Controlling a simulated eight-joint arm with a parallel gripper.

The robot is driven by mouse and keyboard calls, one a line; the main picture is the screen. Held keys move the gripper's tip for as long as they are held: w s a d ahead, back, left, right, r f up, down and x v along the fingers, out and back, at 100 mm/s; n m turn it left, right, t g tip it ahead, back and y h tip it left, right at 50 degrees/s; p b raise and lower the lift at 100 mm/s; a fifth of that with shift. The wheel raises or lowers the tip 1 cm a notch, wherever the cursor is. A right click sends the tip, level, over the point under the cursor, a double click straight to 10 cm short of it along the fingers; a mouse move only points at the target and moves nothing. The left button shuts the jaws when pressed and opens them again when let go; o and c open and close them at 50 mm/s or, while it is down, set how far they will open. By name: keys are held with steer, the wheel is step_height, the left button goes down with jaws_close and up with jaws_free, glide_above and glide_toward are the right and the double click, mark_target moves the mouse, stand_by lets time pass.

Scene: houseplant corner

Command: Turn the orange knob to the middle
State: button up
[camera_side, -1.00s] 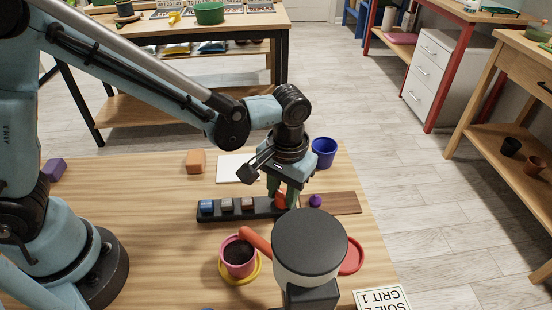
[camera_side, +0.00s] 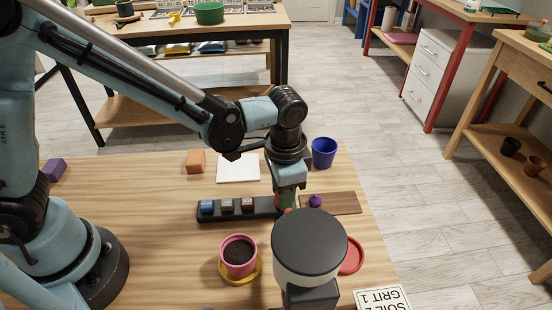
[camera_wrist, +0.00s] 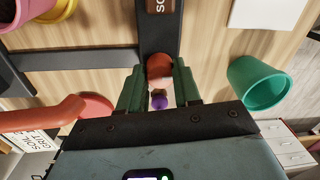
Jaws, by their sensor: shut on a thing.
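The orange knob (camera_wrist: 159,66) is at the right end of the black bar (camera_side: 239,217) in the side view. My gripper (camera_wrist: 159,84) points down over that end, with its green fingers on either side of the knob, shut on it. In the side view my gripper (camera_side: 284,204) hides most of the knob. Blue, grey and brown blocks sit along the bar to the left. I cannot make out any pointer or scale marks on the knob.
A purple ball (camera_side: 316,201) lies on a brown board (camera_side: 342,204) right of my gripper. A blue pot (camera_side: 324,153) stands behind and looks green in the wrist view. A pink pot (camera_side: 239,270) and a black-topped cylinder (camera_side: 310,240) stand in front. An orange-red rod (camera_wrist: 38,119) shows in the wrist view.

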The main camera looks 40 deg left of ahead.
stand_by(0.3)
steer(key=o, duration=1.1)
steer(key=shift+c, duration=0.2)
step_height(320, 180, up, 12)
steer(key=shift+s+d, duration=0.2)
steer(key=s+a+n+t, duration=0.2)
steer(key=a+n+t, duration=0.1)
steer(key=a, duration=0.5)
steer(key=s+a+n+t, duration=0.3)
steer(key=a, duration=0.6)
steer(key=shift+s+a+f+n+t+h, duration=0.15)
steer(key=shift+a+f+n+t+h, duration=0.15)
steer(key=shift+f+n, duration=0.1)
